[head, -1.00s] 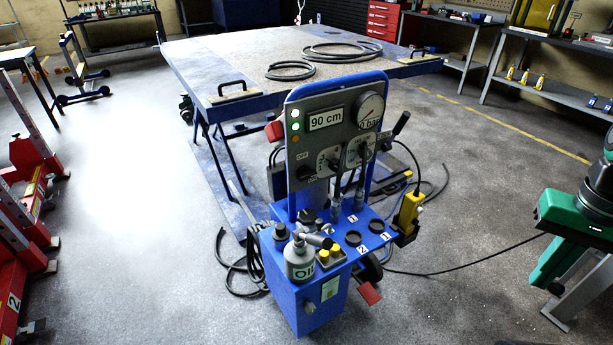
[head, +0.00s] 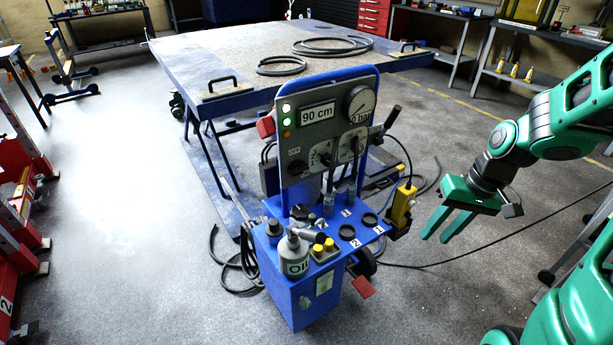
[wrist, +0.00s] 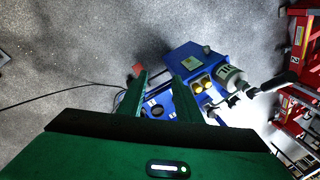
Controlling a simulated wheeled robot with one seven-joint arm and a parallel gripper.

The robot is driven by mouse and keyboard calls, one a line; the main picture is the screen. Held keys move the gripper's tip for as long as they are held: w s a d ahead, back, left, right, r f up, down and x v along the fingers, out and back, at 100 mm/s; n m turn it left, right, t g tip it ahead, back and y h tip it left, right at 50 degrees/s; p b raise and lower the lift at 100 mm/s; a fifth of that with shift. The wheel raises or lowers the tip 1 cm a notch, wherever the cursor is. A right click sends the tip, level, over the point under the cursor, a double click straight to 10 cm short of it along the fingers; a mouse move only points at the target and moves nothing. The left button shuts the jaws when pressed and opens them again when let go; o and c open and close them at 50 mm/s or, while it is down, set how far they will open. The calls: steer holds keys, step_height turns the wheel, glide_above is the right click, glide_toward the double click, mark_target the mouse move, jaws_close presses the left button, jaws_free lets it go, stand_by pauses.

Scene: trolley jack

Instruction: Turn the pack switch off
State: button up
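The blue hydraulic pack (head: 320,300) stands on the floor in the middle of the head view, with a grey upright panel. A black rotary knob (head: 297,168) with an OFF label above it sits at the panel's lower left; I take it as the pack switch, and its exact setting is too small to tell. Two lamps (head: 286,117) glow green and one below is amber. My gripper (head: 434,238) is open and empty, pointing down to the right of the pack, clear of it. In the wrist view the pack (wrist: 188,58) shows beyond the open fingers.
A yellow pendant (head: 402,207) hangs at the pack's right side. An oil can (head: 294,256) stands on the pack's top. A gauge (head: 361,101) and levers are on the panel. The lift table (head: 220,62) is behind.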

steer(key=w+a+f+n+y, duration=0.1)
steer(key=w+a+f+y, duration=0.3)
steer(key=w+a+f, duration=0.4)
steer(key=m+t+y, duration=0.7)
steer(key=t+y, duration=0.1)
steer(key=t, duration=0.2)
glide_toward(302, 173)
steer(key=x, duration=0.8)
steer(key=shift+w+r, duration=0.1)
jaws_close()
